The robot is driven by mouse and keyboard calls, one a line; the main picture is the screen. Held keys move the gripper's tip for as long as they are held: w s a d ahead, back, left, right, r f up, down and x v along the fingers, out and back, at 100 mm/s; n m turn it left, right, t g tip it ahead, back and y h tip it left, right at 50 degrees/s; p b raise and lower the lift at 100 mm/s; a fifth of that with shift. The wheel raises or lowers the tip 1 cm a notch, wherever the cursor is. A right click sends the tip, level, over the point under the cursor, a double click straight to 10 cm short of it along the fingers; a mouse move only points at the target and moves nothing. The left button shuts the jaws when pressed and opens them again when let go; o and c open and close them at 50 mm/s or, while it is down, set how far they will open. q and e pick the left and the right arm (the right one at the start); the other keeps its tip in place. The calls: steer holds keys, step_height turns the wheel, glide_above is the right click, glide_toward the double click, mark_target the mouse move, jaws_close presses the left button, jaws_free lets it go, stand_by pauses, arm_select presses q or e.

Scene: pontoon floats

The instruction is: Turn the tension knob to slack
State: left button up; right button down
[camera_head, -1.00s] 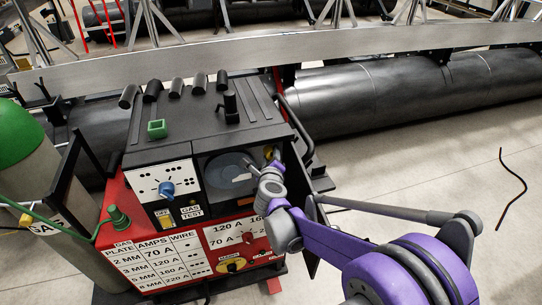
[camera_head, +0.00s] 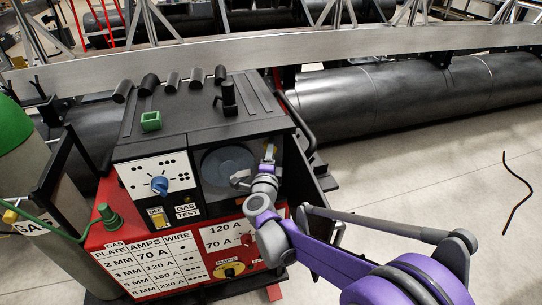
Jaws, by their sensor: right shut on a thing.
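A red and black welding machine (camera_head: 205,140) stands on the left with its side compartment open. A grey wire spool (camera_head: 226,160) sits inside. My right gripper (camera_head: 266,160) reaches into the compartment from the lower right, just right of the spool. It is shut on a small part by the compartment's right side, which appears to be the tension knob; the wrist and fingers hide most of it. A little yellow shows at the fingertips. The knob's pointer and any slack mark cannot be made out. My left gripper is not in view.
A blue knob (camera_head: 159,186) is on the white front panel, with a yellow switch (camera_head: 157,218) below. A green-topped gas cylinder (camera_head: 22,145) stands at the left. Black pontoon floats (camera_head: 400,95) lie behind.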

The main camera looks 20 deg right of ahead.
steer(key=n+t+b, duration=0.2)
steer(key=n, duration=0.2)
steer(key=shift+f+n, duration=0.15)
steer(key=shift+n, duration=0.15)
steer(key=n+t+b, duration=0.1)
steer(key=n, duration=0.1)
steer(key=n+y+b, duration=0.1)
steer(key=n, duration=0.2)
steer(key=shift+t, duration=0.4)
steer(key=shift+n+y, duration=0.3)
steer(key=shift+c, duration=2.1)
jaws_free()
steer(key=v, duration=1)
steer(key=shift+s+b, duration=0.35)
steer(key=shift+b, duration=0.1)
steer(key=shift+a+f, duration=0.1)
